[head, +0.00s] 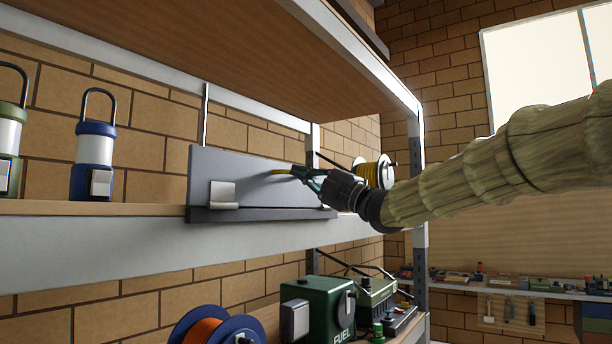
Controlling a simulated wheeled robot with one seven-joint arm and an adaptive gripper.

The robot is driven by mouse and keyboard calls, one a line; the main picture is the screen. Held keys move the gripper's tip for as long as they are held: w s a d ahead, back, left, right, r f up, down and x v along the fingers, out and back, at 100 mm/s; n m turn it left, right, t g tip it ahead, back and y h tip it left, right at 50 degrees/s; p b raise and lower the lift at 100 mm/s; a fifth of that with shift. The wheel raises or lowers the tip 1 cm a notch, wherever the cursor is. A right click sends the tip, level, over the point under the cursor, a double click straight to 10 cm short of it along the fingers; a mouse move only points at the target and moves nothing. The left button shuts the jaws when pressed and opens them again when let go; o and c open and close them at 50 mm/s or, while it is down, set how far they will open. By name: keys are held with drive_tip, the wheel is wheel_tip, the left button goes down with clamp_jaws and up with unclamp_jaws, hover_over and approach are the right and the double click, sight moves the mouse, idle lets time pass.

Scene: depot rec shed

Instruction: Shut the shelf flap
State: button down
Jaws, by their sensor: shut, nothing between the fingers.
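The shelf flap (245,173) is a plain grey panel at the front of the middle shelf. It stands upright or nearly so above a dark strip along its lower edge; I cannot tell its exact tilt. A pale metal handle (222,194) sits on its lower left face. My gripper (285,172) reaches in from the right, with its fingers shut and empty. The fingertips are in front of the right part of the flap, at about mid-height, touching it or very close. My gripper and wrist hide the flap's right end.
Blue (94,160) and green (10,140) lanterns stand left of the flap. A yellow cable reel (376,172) is behind my wrist. The upper shelf (200,45) overhangs, and a metal post (416,170) stands at right. A green fuel can (330,308) and an orange reel (208,330) are below.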

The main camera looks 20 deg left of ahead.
drive_tip(key=r+b+v, duration=0.1)
drive_tip(key=b+v, duration=0.2)
drive_tip(key=v, duration=0.3)
drive_tip(key=d+r+b+v, duration=0.1)
drive_tip(key=r+b+v, duration=0.1)
drive_tip(key=v, duration=0.5)
drive_tip(key=shift+d+f+b, duration=0.15)
drive_tip(key=shift+d+b, duration=0.25)
drive_tip(key=shift+b, duration=0.05)
drive_tip(key=shift+s+f, duration=0.1)
